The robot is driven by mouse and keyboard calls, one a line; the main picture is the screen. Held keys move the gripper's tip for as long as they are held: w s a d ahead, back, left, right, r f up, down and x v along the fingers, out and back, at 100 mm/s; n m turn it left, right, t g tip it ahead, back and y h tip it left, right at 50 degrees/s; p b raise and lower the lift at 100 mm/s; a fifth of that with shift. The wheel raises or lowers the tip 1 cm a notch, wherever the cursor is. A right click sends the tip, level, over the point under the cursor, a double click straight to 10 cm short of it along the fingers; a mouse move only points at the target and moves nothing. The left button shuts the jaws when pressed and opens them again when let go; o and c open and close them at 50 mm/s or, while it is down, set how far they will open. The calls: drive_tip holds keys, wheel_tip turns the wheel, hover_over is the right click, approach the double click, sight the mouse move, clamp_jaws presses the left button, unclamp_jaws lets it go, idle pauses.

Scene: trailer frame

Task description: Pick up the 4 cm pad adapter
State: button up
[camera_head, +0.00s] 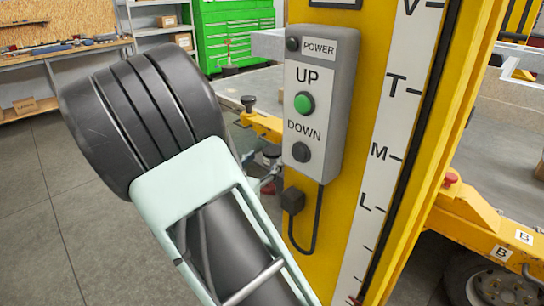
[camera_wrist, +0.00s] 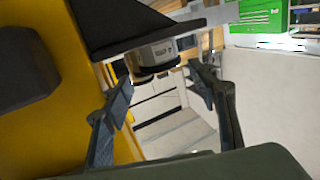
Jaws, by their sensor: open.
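In the wrist view, my gripper (camera_wrist: 160,78) is open, with one dark finger on the left and one on the right. A silver and black cylindrical piece (camera_wrist: 152,55) shows beyond and between the fingertips, below a black bracket-like plate (camera_wrist: 130,25). It may be the 4 cm pad adapter, but I cannot read any size on it. No finger clearly touches it. In the head view, my arm fills the left and middle, and whether the gripper is open cannot be made out there.
A yellow lift column (camera_head: 375,60) with a grey control box (camera_head: 322,105) stands close on the right. Yellow lift arms (camera_head: 485,215) reach out near it. A green tool cabinet (camera_head: 235,35) and a workbench (camera_head: 60,60) stand behind. Grey floor is clear at left.

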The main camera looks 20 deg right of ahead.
sight(269, 156)
drive_tip(key=x, duration=0.5)
drive_tip(key=shift+w+d+f, duration=0.15)
drive_tip(key=c, duration=1.2)
